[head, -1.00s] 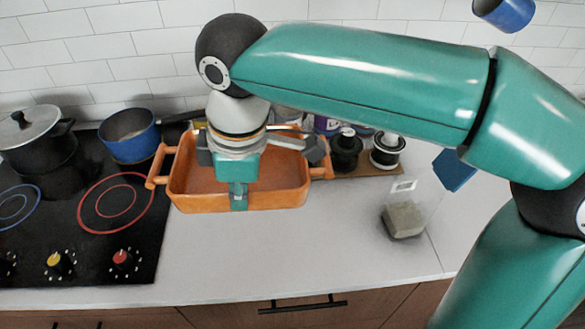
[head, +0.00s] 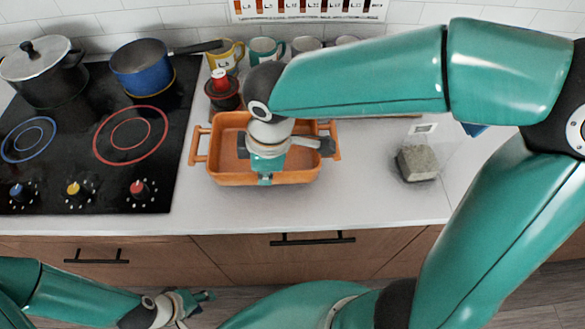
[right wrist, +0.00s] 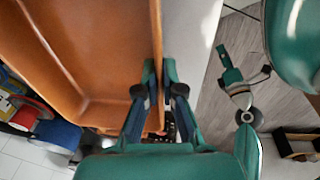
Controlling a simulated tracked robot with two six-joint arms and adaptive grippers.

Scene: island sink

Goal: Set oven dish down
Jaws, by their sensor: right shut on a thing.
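The orange oven dish (head: 222,172) is level at the counter, just right of the hob, its left handle (head: 199,146) close to the hob's edge. A gap beneath it cannot be made out. My right gripper (head: 265,178) reaches over the dish from above and is shut on its front wall, hiding part of the inside. In the right wrist view the fingers (right wrist: 160,75) sit on both sides of the dish wall (right wrist: 100,60). My left gripper (head: 203,298) is low, in front of the cabinets, empty, with its fingers apart; it also shows in the right wrist view (right wrist: 246,68).
A blue saucepan (head: 142,72) and a lidded pot (head: 45,72) stand on the hob (head: 75,140). A red-topped jar (head: 222,92) and mugs (head: 266,50) are behind the dish. A clear container (head: 418,162) stands to the right. Counter in front is clear.

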